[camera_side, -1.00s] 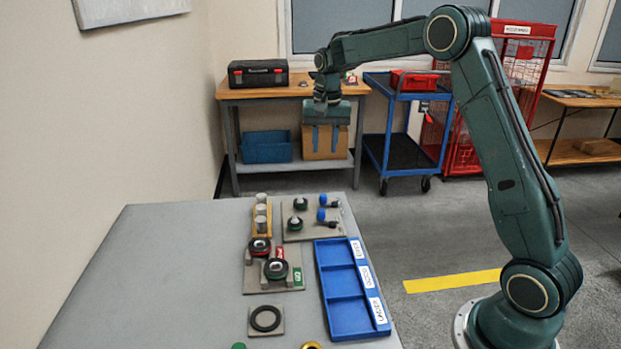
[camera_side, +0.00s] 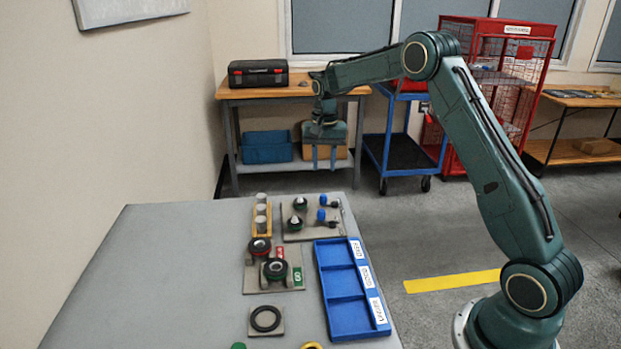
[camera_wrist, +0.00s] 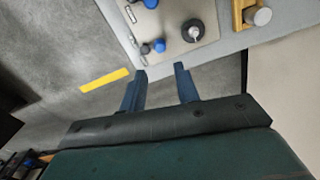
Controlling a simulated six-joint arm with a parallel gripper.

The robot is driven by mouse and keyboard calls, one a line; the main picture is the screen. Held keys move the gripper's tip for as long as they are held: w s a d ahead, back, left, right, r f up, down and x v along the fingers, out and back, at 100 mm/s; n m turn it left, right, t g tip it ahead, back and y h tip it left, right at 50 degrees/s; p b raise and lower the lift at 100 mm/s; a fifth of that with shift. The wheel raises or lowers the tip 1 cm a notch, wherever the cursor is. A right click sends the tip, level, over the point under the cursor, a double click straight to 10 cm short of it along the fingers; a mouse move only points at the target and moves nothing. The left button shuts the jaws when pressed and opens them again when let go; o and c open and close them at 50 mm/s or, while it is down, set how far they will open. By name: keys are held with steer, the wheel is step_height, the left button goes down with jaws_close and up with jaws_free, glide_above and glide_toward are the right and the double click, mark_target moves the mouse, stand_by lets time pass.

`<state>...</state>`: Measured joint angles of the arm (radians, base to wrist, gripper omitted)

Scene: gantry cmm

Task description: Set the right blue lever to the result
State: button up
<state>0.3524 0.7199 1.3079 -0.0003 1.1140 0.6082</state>
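My gripper (camera_side: 324,166) hangs past the table's far edge, above and beyond the grey lever plate (camera_side: 296,236), with its fingers pointing down. In the wrist view my gripper (camera_wrist: 163,70) is open, with nothing between its two fingers. Two blue-ended levers stand on the right part of the plate: a farther one (camera_side: 323,200) and a nearer one (camera_side: 321,215). Both blue ends point left in the side view, with dark parts to their right. They also show in the wrist view, one (camera_wrist: 158,45) near the left fingertip, the other (camera_wrist: 151,3) cut by the top edge.
Two black round knobs share the plate, one far (camera_side: 300,203) and one near (camera_side: 297,223). A wooden holder (camera_side: 269,229) with grey cylinders is on its left. A gauge fixture (camera_side: 289,284) with red and green labels and a blue compartment tray (camera_side: 331,293) lie nearer. The left table is clear.

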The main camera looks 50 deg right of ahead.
mark_target(323, 195)
step_height(323, 195, down, 11)
steer(key=shift+r, duration=0.1)
stand_by(0.4)
jaws_close()
